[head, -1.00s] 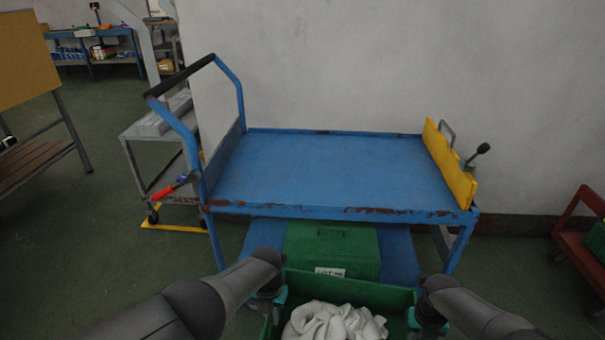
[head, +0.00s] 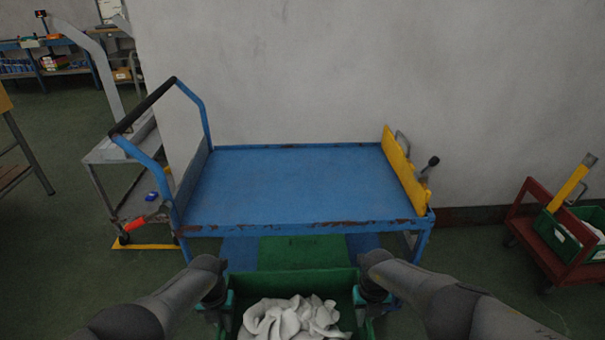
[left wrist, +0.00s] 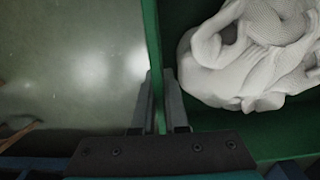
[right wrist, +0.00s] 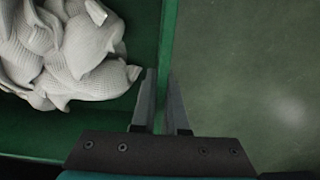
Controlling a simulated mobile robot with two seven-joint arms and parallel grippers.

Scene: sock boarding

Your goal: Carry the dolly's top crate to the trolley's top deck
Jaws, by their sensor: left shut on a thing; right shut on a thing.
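A green crate (head: 340,283) filled with white socks (head: 290,318) is held between my two arms at the bottom of the head view. My left gripper (head: 224,300) is shut on the crate's left wall, which also shows in the left wrist view (left wrist: 150,50). My right gripper (head: 366,300) is shut on its right wall, seen in the right wrist view (right wrist: 168,40). The blue trolley's top deck (head: 290,185) is empty and lies ahead of the crate. The crate's lower part is out of view.
The trolley has a push handle (head: 145,105) at its left end and a yellow board (head: 405,168) with a lever at its right. Another green box (head: 300,252) is on its lower deck. A red dolly (head: 540,240) with a green crate stands right. A grey cart (head: 125,165) stands left.

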